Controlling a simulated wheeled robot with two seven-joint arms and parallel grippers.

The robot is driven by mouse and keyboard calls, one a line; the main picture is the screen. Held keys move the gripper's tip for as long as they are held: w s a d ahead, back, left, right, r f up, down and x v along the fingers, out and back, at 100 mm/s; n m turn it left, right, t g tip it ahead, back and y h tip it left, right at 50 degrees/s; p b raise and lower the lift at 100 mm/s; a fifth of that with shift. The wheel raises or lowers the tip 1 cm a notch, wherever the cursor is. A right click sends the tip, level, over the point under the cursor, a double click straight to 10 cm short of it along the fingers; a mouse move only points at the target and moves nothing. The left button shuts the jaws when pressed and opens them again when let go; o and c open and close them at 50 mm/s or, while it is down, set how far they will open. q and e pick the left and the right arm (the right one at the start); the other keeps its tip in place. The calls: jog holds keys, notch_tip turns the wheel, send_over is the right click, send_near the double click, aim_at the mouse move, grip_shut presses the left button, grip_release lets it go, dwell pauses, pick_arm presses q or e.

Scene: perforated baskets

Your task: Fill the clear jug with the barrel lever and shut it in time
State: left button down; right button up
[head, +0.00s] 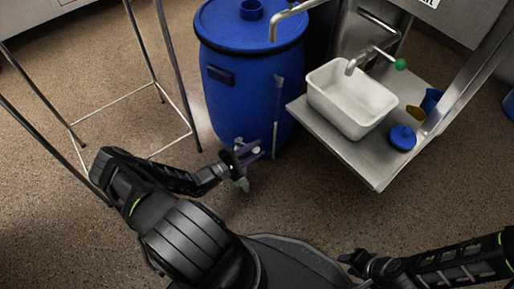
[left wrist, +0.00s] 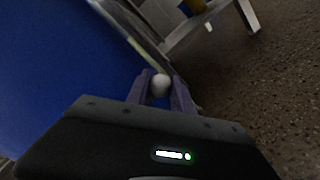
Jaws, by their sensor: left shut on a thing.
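The blue barrel (head: 250,75) stands on the floor at the upper middle of the head view. It also fills the left of the left wrist view (left wrist: 50,70). My left gripper (head: 250,154) is low at the barrel's front, its purple fingers shut on a white ball knob, the lever's end (left wrist: 160,85). The knob shows between the fingertips in the left wrist view. The rest of the lever is hidden. A small grey piece (head: 241,184) shows just below the gripper. I cannot make out a clear jug. My right gripper (head: 352,262) is at the bottom right, away from the barrel, its fingers unclear.
A steel table (head: 375,170) right of the barrel holds a white tub (head: 352,120) under a tap with a green knob (head: 400,64). A blue lid (head: 402,137) lies beside the tub. A metal frame (head: 130,105) stands at left. Speckled floor between is clear.

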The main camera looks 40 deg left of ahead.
pick_arm(q)
jog(key=shift+s+f+m+g+h+b, duration=0.4)
jog(key=shift+m+h, duration=0.3)
jog(key=shift+h, duration=0.2)
jog(key=shift+s+r+m+h, duration=0.2)
jog(key=shift+m+h, duration=0.1)
jog(key=shift+h, duration=0.3)
jog(key=shift+s+r+g, duration=0.1)
jog(key=shift+s+g, duration=0.05)
jog(key=shift+g, duration=0.15)
jog(key=c, duration=1.1)
grip_release()
jog(key=shift+r, duration=0.1)
pick_arm(e)
notch_tip(320, 180, down, 2)
jog(key=shift+w+f, duration=0.1)
jog(key=shift+w, duration=0.05)
pick_arm(q)
jog(key=p+v, duration=0.1)
jog(key=v, duration=0.6)
jog(key=shift+s, duration=0.3)
pick_arm(e)
jog(key=shift+r, duration=0.95)
pick_arm(q)
jog(key=shift+a, duration=0.1)
